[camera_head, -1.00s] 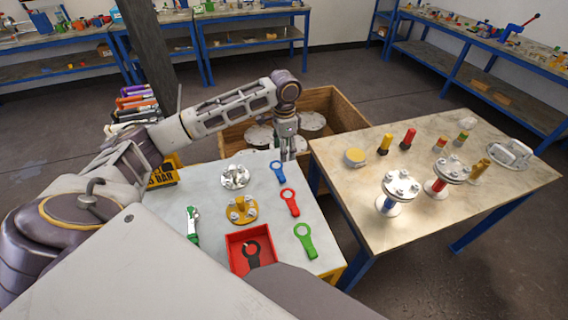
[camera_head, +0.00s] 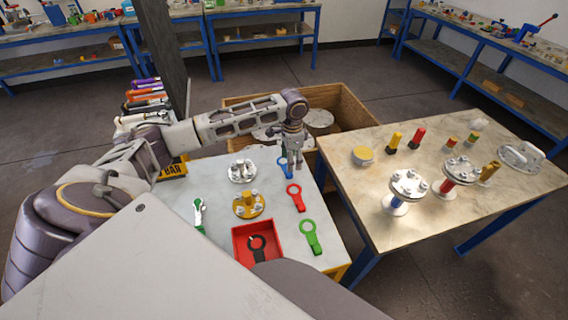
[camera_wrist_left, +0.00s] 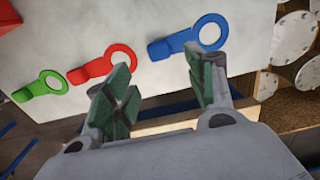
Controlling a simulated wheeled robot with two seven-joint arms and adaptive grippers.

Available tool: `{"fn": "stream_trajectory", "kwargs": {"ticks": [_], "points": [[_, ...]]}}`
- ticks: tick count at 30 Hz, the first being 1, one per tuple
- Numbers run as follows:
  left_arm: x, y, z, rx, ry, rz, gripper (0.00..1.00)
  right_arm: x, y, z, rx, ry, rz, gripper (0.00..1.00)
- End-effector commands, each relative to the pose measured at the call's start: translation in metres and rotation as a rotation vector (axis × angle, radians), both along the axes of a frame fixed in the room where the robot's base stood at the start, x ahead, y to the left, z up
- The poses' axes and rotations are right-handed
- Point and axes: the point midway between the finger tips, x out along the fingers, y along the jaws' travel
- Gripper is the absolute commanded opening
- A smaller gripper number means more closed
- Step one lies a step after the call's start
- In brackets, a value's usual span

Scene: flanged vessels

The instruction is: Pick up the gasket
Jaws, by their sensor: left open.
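Several flat ring-shaped pieces with tab handles, which look like gaskets, lie along the right edge of the small white table (camera_head: 188,180). The blue gasket (camera_head: 283,167) is partly hidden by my left gripper (camera_head: 293,163) in the head view; it shows whole in the left wrist view (camera_wrist_left: 177,41). The red gasket (camera_head: 297,198) and green gasket (camera_head: 311,236) lie nearer me. A black ring piece (camera_head: 257,242) lies in a red tray (camera_head: 236,255). My left gripper is open and empty, above and beside the blue gasket's handle. My right gripper is out of view.
A silver flange (camera_head: 242,171) and a yellow flange fixture (camera_head: 249,205) stand left of the gaskets. A wooden crate (camera_head: 352,108) with metal discs stands behind. A larger table (camera_head: 440,225) with flanged vessels stands at the right, across a narrow gap.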

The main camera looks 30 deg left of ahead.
Motion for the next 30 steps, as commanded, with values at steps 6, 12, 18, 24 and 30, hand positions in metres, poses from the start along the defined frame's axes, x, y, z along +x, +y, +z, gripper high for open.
{"fn": "stream_trajectory", "kwargs": {"ticks": [6,12,18,24,30], "points": [[0.000,0.000,-0.016,0.000,0.000,0.000,0.55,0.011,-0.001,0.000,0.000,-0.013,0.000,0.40],[0.000,0.000,-0.017,-0.001,-0.001,0.000,0.55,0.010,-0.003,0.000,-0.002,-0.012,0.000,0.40],[0.000,0.000,-0.018,-0.001,-0.001,0.000,0.55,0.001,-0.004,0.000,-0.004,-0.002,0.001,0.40],[0.002,-0.001,-0.031,0.000,0.001,0.000,0.55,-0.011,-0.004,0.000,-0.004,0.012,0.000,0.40],[0.004,-0.003,-0.054,-0.001,0.001,0.001,0.55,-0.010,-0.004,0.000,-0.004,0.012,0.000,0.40]]}}
